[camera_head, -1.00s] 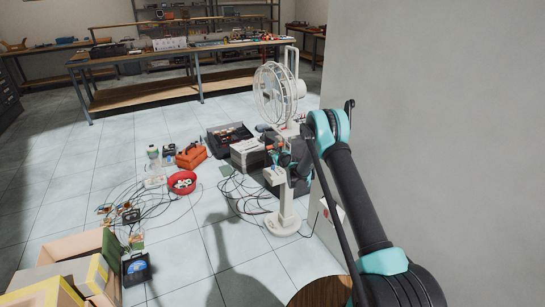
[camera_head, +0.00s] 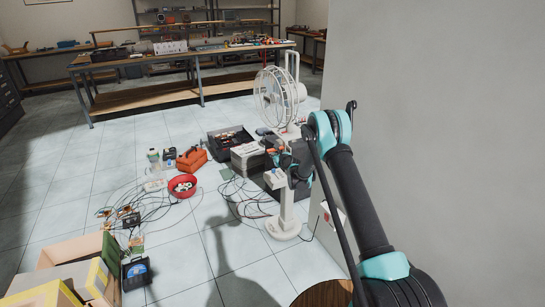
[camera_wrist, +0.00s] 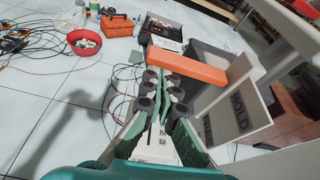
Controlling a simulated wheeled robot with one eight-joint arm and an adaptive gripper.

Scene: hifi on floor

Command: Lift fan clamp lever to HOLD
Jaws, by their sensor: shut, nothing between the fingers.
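The white pedestal fan (camera_head: 278,96) stands upright beside the grey wall in the head view. Its clamp lever is an orange bar (camera_wrist: 187,66) in the wrist view, lying across the picture just beyond my fingertips. In the head view my gripper (camera_head: 273,150) is at the fan's pole, small and partly hidden by my wrist.
A red bowl (camera_head: 182,186), an orange toolbox (camera_head: 191,160) and loose cables lie on the floor left of the fan. The wall (camera_head: 440,110) closes the right side.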

